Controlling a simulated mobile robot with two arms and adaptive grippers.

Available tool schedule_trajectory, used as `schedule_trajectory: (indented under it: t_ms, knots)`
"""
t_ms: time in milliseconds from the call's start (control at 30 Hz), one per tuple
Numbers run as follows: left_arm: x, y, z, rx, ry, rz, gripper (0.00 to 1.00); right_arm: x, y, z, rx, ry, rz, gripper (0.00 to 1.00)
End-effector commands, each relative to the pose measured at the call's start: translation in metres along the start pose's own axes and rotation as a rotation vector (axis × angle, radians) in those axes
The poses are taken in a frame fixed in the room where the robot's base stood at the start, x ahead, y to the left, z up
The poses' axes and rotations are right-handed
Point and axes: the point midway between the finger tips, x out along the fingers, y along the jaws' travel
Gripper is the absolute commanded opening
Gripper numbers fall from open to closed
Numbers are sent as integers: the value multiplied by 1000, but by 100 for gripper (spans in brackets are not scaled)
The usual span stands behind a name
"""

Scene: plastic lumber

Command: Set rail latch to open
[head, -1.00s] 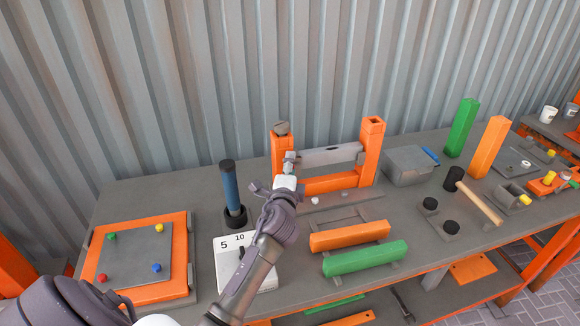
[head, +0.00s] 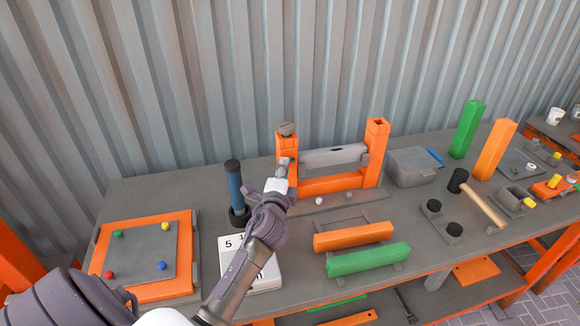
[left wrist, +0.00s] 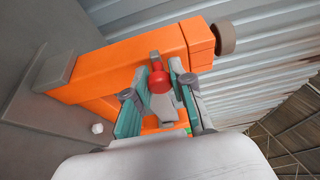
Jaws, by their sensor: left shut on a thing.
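The orange rail stand (head: 376,150) has two upright posts with a grey rail (head: 335,156) across them. My left gripper (head: 282,165) is in front of the left post and covers the latch in the head view. In the left wrist view the rail latch shows as a red knob (left wrist: 159,82) on a grey lever against the orange post (left wrist: 130,62). The left fingers (left wrist: 158,95) stand on either side of the knob, shut on it. My right gripper is in neither view.
A blue-handled tool (head: 234,186) stands upright left of the stand, beside a white numbered box (head: 262,277). Orange (head: 354,235) and green (head: 369,258) bars lie in front. A grey box (head: 412,168) and mallet (head: 482,204) are to the right.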

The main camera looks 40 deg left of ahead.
Motion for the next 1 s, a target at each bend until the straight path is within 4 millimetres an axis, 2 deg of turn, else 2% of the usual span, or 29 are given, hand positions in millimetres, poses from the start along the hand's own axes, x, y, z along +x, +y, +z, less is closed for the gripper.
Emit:
schedule_trajectory:
  t_ms: [100, 133, 267, 667, 767, 1000]
  knots:
    - [0, 2, 3, 2, -8, 4, 0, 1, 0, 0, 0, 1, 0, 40]
    - [0, 2, 3, 3, -8, 4, 26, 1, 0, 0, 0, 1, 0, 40]
    - [0, 2, 2, 2, -7, 4, 47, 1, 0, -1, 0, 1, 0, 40]
    - [-6, 2, 1, 1, -4, 3, 49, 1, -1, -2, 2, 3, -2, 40]
    - [-20, 2, 1, 0, -4, 4, 49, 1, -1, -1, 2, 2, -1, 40]
    - [-72, 3, 2, 0, -6, 6, 49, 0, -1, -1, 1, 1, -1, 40]
